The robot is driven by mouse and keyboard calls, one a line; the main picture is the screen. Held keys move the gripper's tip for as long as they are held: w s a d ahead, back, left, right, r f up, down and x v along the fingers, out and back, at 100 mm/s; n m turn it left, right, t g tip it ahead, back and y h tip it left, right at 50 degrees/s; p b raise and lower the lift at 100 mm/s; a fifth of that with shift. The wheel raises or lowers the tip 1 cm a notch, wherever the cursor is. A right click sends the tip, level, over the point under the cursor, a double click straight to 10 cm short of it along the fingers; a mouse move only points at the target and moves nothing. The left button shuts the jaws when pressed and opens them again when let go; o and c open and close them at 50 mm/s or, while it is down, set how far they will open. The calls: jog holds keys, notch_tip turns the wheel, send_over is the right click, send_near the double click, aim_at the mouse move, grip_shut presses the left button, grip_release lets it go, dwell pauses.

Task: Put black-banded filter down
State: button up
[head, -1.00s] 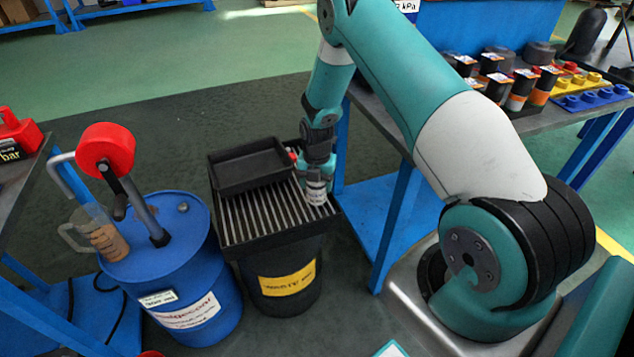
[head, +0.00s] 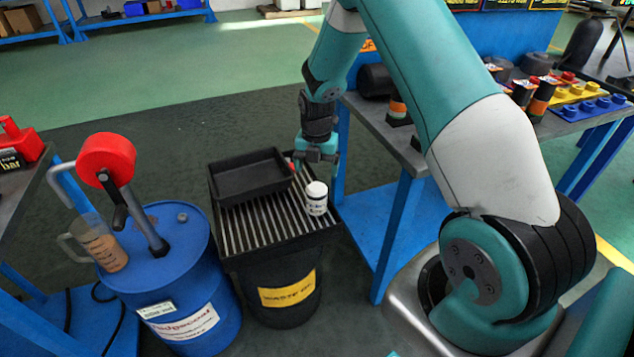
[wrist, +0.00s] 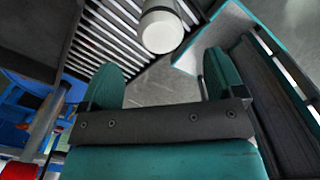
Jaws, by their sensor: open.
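The filter (head: 316,198), a small white cylinder with a dark band near its top and dark print on its side, stands upright on the slatted grate (head: 262,222) of the waste oil bin, near its right edge. In the wrist view its pale round end (wrist: 161,32) shows just beyond the fingers. My gripper (head: 316,166) is open and empty behind and above the filter, apart from it. The wrist view shows a clear gap between its two teal fingers (wrist: 163,78).
A black tray (head: 250,178) lies on the grate's back left. A blue drum (head: 187,265) with a red-topped pump (head: 106,159) and a jug (head: 105,248) stands left. A bench (head: 382,127) with dark cylinders is at right, close to my arm.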

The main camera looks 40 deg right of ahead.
notch_tip(320, 180, up, 2)
jog(key=shift+r, duration=0.1)
jog(key=s+a+r+m+y, duration=0.1)
jog(key=s+a+r+m, duration=0.4)
jog(key=a+r, duration=0.3)
jog(key=s+a+r+m+y, duration=0.1)
jog(key=s+a+r+m, duration=0.3)
jog(key=a+r, duration=0.4)
jog(key=s+a+r+m, duration=0.2)
jog(key=s+a+m, duration=0.1)
jog(key=s, duration=0.3)
jog(key=s+a+r+m+y, duration=0.1)
jog(key=s+a+r+m, duration=0.1)
jog(key=s, duration=0.4)
jog(key=s+a+r+m+y, duration=0.1)
jog(key=s+a+r+m, duration=0.2)
jog(key=s+m, duration=0.2)
jog(key=shift+s+a+r, duration=0.15)
jog(key=shift+s+a, duration=0.15)
jog(key=shift+s, duration=0.75)
